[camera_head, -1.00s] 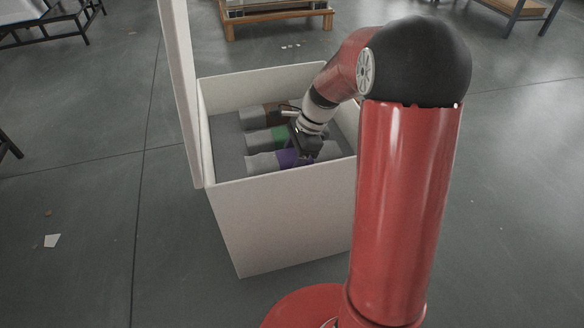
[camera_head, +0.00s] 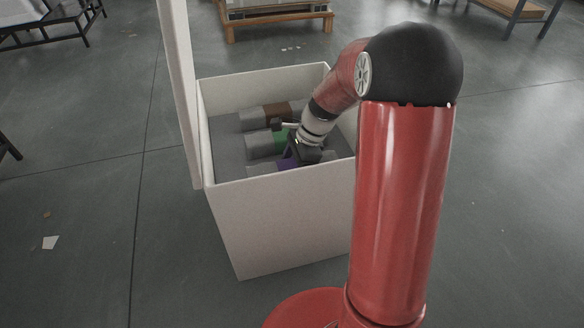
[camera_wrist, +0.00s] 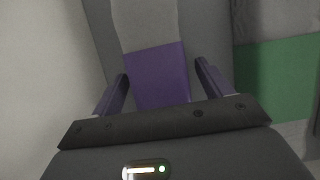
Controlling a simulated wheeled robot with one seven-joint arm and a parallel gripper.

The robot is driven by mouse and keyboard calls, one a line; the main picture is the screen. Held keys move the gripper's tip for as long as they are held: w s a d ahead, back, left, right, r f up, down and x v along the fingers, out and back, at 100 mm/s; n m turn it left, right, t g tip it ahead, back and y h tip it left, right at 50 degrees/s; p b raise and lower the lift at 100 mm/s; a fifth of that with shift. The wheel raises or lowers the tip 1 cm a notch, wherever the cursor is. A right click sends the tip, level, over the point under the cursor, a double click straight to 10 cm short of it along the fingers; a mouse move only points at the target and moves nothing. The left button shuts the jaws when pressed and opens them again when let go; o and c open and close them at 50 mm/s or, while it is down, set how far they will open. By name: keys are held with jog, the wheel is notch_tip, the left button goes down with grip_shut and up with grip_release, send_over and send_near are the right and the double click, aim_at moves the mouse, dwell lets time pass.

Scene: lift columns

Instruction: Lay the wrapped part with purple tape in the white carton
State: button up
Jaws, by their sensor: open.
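The white carton (camera_head: 277,222) stands open on the floor, with a grey bed inside. The wrapped part with purple tape (camera_head: 257,168) lies in it along the near wall, which hides its lower side. In the wrist view its purple band (camera_wrist: 158,75) sits between my two fingers. My gripper (camera_wrist: 162,70) is open, with a gap on each side of the part. In the head view my gripper (camera_head: 296,154) is down inside the carton over the part, hiding some of it.
A part with green tape (camera_head: 262,142) and one with brown tape (camera_head: 262,115) lie farther back in the carton. The green one is close beside my right finger in the wrist view. A white upright post (camera_head: 181,100) stands at the carton's left side.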

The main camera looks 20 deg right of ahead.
jog(key=p+v, duration=0.2)
jog(key=v, duration=0.9)
jog(key=shift+d+r+p, duration=0.15)
jog(key=shift+r+p, duration=0.25)
jog(key=s+a+r+n+t+h, duration=0.2)
jog(key=s+r+n, duration=0.2)
jog(key=s+n, duration=0.5)
jog(key=s+a+r+n+t+h, duration=0.2)
jog(key=s+r+n+t, duration=0.1)
jog(key=s+n, duration=0.6)
jog(key=s+r, duration=0.1)
jog(key=s, duration=0.3)
jog(key=shift+a+r+t, duration=0.2)
jog(key=shift+r+t, duration=0.1)
jog(key=shift+r, duration=0.05)
jog(key=shift+r, duration=0.1)
